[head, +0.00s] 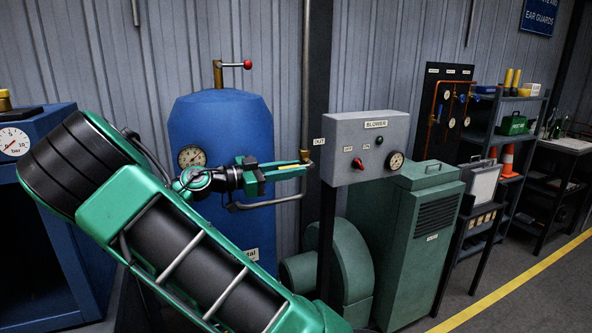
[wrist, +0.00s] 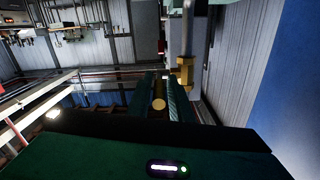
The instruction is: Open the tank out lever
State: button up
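The tank (head: 222,125) is blue, with a round gauge, and stands left of centre in the head view. The out valve (head: 305,157) is brass, on a vertical pipe beside the "OUT" label (head: 319,142). Its yellow lever (head: 291,168) points left toward my gripper (head: 283,169). In the wrist view the brass valve (wrist: 185,72) is right of centre. The lever's round end (wrist: 158,104) lies between the two green fingers of my gripper (wrist: 160,98). The fingers straddle the lever, but I cannot tell whether they press on it.
A second valve with a red-knobbed lever (head: 247,64) is on top of the tank. The grey blower panel (head: 365,147) stands close right of the out valve. A green blower housing (head: 349,262) and cabinet (head: 420,240) stand below and right. The floor at right is clear.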

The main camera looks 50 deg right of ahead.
jog(key=shift+x, duration=1.2)
grip_shut()
jog(key=shift+r, duration=0.1)
